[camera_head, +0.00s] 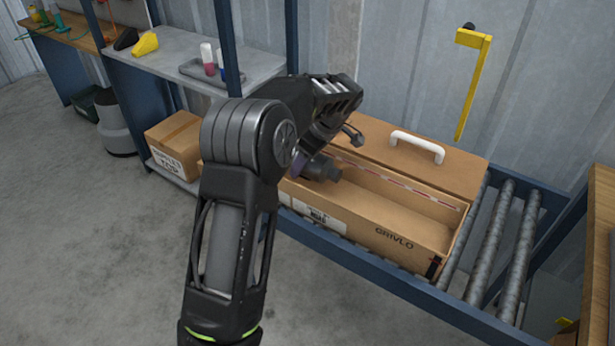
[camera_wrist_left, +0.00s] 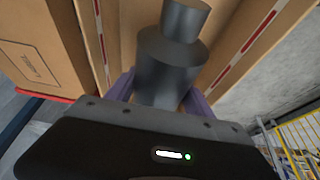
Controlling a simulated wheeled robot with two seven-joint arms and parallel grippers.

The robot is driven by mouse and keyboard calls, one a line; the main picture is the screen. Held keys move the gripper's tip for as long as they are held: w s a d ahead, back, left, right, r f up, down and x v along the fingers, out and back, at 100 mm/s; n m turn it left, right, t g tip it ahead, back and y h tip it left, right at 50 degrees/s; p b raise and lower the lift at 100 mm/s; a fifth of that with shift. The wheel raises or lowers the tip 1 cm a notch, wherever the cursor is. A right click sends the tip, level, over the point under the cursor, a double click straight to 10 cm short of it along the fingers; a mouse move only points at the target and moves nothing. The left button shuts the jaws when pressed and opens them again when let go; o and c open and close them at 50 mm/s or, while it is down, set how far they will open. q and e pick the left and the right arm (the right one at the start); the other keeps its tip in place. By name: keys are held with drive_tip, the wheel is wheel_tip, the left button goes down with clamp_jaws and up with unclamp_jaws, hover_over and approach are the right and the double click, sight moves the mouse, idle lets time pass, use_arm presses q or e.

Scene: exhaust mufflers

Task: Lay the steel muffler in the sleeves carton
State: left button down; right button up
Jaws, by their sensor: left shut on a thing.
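The steel muffler (camera_head: 324,171) is a dark grey cylinder with a narrower neck, at the left part of the long open carton (camera_head: 392,242) marked GRIVLO. My left gripper (camera_head: 305,162) is shut on it, its purple fingers on either side of the body. In the left wrist view the muffler (camera_wrist_left: 168,62) sits between the fingers (camera_wrist_left: 162,92), neck pointing away, with carton walls (camera_wrist_left: 236,45) to both sides. It lies along the carton's length. My arm hides the carton's left end, and I cannot tell whether the muffler touches the floor. My right gripper is not in view.
A closed brown box (camera_head: 450,168) with a white handle (camera_head: 416,146) stands directly behind the carton. Both are on a blue-framed roller conveyor (camera_head: 518,240), with bare rollers to the right. Another carton (camera_head: 175,140) sits on the shelf at left.

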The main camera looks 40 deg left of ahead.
sight(321, 158)
use_arm(q)
drive_tip(key=shift+f, duration=2.45)
drive_tip(key=shift+f, duration=0.2)
drive_tip(key=shift+c, duration=2)
unclamp_jaws()
drive_tip(key=shift+r, duration=0.2)
drive_tip(key=v, duration=1.2)
